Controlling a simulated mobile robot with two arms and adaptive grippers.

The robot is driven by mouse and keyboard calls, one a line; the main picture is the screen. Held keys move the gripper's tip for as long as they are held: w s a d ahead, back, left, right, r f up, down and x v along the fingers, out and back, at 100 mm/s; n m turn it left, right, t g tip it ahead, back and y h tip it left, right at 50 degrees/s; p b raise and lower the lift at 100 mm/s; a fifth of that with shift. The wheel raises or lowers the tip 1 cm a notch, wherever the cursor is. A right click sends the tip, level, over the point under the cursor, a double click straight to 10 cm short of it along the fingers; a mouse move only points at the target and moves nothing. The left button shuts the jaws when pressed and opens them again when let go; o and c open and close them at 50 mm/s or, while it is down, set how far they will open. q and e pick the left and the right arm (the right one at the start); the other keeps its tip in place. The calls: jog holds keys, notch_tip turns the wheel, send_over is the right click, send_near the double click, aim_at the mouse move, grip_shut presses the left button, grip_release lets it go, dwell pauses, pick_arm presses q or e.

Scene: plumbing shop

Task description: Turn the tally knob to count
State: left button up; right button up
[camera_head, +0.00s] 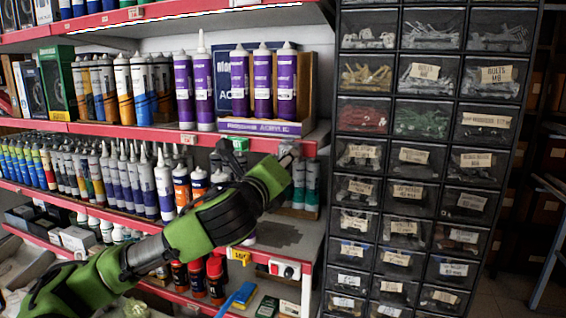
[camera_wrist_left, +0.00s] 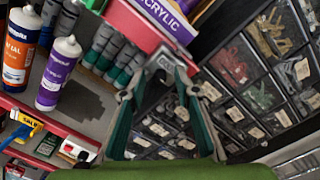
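A small silver-grey device (camera_wrist_left: 162,66) is at the shelf's front corner, under the purple acrylic box. It shows between my left gripper's fingertips in the left wrist view and also in the head view (camera_head: 289,150). I take it for the tally; its knob is too small to make out. My left gripper (camera_wrist_left: 158,82) has its two dark green fingers spread apart, one on each side of the device. I cannot tell whether they touch it. In the head view my left gripper (camera_head: 284,160) is mostly hidden behind my green wrist. My right gripper is not in view.
Shelves (camera_head: 180,135) hold rows of tubes and cartridges close to my left arm. A drawer cabinet (camera_head: 425,150) stands to the right. A white box with red and black parts (camera_head: 284,268) is on the lower shelf edge. A grey shelf patch (camera_head: 285,235) is clear.

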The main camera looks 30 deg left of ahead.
pick_arm(q)
grip_shut()
jog(key=shift+f+n, duration=0.1)
jog(key=shift+n, duration=0.2)
jog(key=n+h, duration=0.1)
jog(key=n, duration=1.5)
jog(key=shift+n, duration=0.4)
jog(key=shift+f, duration=0.1)
grip_release()
